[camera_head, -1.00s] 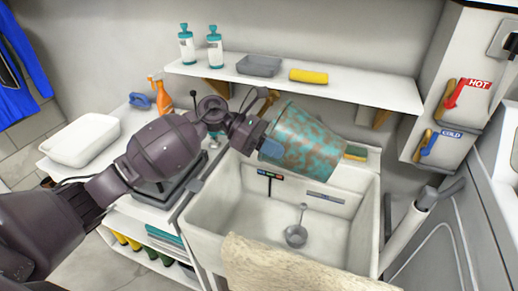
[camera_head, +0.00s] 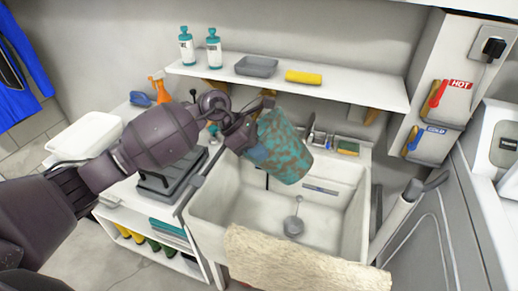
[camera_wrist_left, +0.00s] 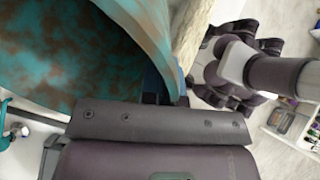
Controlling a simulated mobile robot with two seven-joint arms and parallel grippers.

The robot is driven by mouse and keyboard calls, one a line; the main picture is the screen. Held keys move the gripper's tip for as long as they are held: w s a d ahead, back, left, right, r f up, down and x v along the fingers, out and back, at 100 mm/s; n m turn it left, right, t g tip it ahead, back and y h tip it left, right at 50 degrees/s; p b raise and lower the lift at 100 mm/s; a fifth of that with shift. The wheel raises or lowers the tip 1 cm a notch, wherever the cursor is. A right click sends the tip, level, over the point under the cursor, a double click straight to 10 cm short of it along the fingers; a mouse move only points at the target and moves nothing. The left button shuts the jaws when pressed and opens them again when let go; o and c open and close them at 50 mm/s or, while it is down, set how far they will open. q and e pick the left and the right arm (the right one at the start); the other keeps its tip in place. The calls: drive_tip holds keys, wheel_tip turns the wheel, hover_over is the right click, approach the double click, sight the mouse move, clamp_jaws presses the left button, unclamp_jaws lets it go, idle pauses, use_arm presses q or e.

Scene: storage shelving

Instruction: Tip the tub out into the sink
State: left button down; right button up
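The tub (camera_head: 285,148) is teal with brown patches. In the head view it is tilted in the air above the back left part of the white sink (camera_head: 205,212). My left gripper (camera_head: 254,150) is shut on the tub's left side, at its edge; the fingertips are mostly hidden. In the left wrist view the tub's curved, mottled wall (camera_wrist_left: 60,55) fills the upper left, with its pale rim beside the gripper. I cannot see any contents or anything pouring. The sink basin shows only its drain fitting (camera_head: 293,226). My right gripper is not in view.
A shelf (camera_head: 360,92) with bottles, a grey tray (camera_head: 256,66) and a yellow item (camera_head: 303,77) runs behind the sink. A beige cloth (camera_head: 290,262) hangs over the sink's front edge. A tap (camera_head: 318,138) stands just right of the tub.

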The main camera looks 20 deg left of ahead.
sight(258, 139)
use_arm(q)
drive_tip(key=r+y+p, duration=0.2)
drive_tip(key=p, duration=0.1)
drive_tip(key=shift+y, duration=0.3)
drive_tip(key=shift+r+y+p, duration=0.25)
drive_tip(key=shift+y+p, duration=0.15)
drive_tip(key=shift+p, duration=0.2)
drive_tip(key=shift+a+r+y+p, duration=0.25)
drive_tip(key=shift+r+y+p, duration=0.35)
drive_tip(key=shift+y, duration=0.2)
drive_tip(key=shift+a+r+m+y, duration=0.1)
drive_tip(key=shift+r+m+y, duration=0.2)
drive_tip(key=shift+y, duration=0.2)
drive_tip(key=y, duration=0.1)
drive_tip(key=r+y+p, duration=0.1)
drive_tip(key=y, duration=0.1)
drive_tip(key=shift+a+r, duration=0.25)
drive_tip(key=shift+a, duration=0.05)
drive_tip(key=shift+a+r+y, duration=0.1)
drive_tip(key=shift+y, duration=0.2)
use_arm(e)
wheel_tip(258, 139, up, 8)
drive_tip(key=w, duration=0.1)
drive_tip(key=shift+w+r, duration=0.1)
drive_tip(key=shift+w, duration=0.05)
